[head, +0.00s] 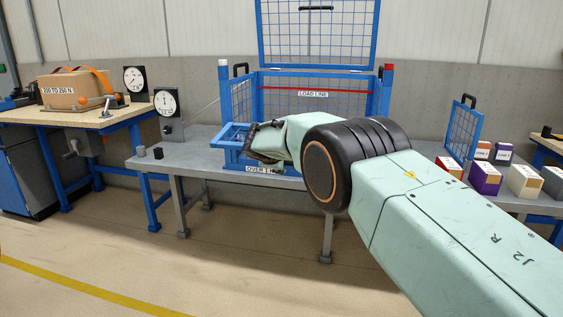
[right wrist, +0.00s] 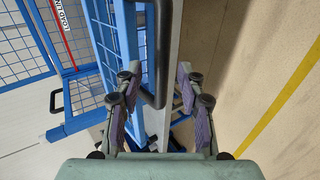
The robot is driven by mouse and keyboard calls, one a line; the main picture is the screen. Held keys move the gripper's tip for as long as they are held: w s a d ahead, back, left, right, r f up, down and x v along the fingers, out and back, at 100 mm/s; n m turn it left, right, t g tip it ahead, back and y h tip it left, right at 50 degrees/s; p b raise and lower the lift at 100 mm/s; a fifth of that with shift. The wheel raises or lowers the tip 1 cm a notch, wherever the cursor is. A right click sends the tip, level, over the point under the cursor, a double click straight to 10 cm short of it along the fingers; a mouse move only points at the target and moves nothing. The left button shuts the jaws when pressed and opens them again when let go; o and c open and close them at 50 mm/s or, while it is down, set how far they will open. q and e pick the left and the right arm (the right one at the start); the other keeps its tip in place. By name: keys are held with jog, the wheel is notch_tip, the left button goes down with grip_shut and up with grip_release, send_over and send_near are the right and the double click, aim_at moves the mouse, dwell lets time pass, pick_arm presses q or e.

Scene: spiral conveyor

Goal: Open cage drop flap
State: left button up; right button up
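The blue mesh cage (head: 240,95) stands on the grey bench, with a red load line (head: 300,90) across its back. Its front is largely hidden by my right arm; a blue frame part (head: 229,134) juts out at its front left. My right gripper (head: 264,143) is at the cage front. In the right wrist view my right gripper (right wrist: 158,102) is open, its fingers either side of a dark bar handle (right wrist: 163,55) beside a blue mesh panel (right wrist: 115,50). I cannot tell whether a finger touches it. My left gripper is not in view.
A tall blue mesh panel (head: 340,35) with a handle stands above the cage. Another mesh panel (head: 461,128) stands upright to the right, near several small boxes (head: 486,178). A dial gauge (head: 167,104) stands on the bench at left. The floor in front is clear.

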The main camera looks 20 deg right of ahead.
jog(key=v, duration=1.2)
jog(key=shift+w, duration=0.1)
